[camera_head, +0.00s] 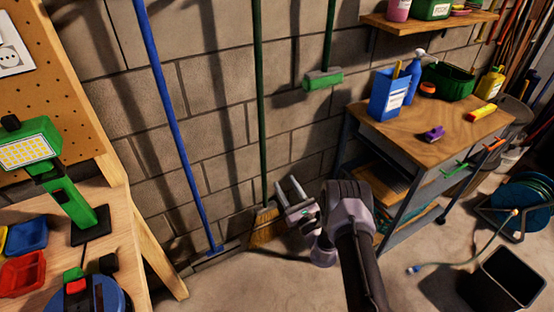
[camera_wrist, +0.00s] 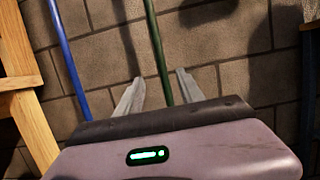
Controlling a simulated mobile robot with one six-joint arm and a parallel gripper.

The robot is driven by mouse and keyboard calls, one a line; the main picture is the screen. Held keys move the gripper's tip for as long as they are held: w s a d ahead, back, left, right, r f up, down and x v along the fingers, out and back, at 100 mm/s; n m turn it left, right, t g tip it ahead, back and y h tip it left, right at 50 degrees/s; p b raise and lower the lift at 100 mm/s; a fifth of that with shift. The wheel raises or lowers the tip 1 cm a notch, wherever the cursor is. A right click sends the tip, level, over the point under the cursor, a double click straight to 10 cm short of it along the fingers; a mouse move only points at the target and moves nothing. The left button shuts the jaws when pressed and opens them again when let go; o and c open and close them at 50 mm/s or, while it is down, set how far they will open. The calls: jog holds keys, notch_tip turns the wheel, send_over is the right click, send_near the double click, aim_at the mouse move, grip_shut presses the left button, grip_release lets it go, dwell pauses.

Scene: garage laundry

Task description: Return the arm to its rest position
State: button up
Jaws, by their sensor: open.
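My gripper (camera_head: 288,190) is in the lower middle of the head view, at the end of my dark arm. Its two pale fingers are apart with nothing between them, and they point toward the block wall. In the wrist view the open fingers (camera_wrist: 157,92) point at the wall. The green broom handle (camera_wrist: 158,50) shows between them but stands beyond them. I cannot tell the exact gap to the handle.
A green-handled broom (camera_head: 264,225) and a blue pole (camera_head: 175,120) lean on the wall. A wooden workbench (camera_head: 120,262) stands left, a wood-topped cart (camera_head: 420,135) right. A black bin (camera_head: 512,278) and hose reel (camera_head: 522,205) stand at far right. Some floor between is clear.

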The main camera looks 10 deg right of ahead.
jog(key=w+a+r+n+g+y, duration=0.1)
jog(key=a+r+n+g+y, duration=0.2)
jog(key=a+r+n+y, duration=0.45)
jog(key=s+a+r+n+g+y, duration=0.1)
jog(key=s+a+r+n+g, duration=0.5)
jog(key=r, duration=0.4)
jog(key=s+a+r+n+g+y, duration=0.2)
jog(key=s+a+r+n+g, duration=0.3)
jog(key=s+r+g, duration=0.4)
jog(key=s+r+n+g+h, duration=0.1)
jog(key=s+r+n+h, duration=0.15)
jog(key=s, duration=0.35)
jog(key=s+r+n+g+h, duration=0.1)
jog(key=s+n+h, duration=0.15)
jog(key=s, duration=0.35)
jog(key=s+d+n+t+h, duration=0.4)
jog(key=s+d+t+h, duration=0.1)
jog(key=s+d+h, duration=0.5)
jog(key=s+d, duration=0.2)
jog(key=d, duration=0.1)
jog(key=shift+s, duration=0.15)
jog(key=shift+a+r+n, duration=0.1)
jog(key=shift+n, duration=0.15)
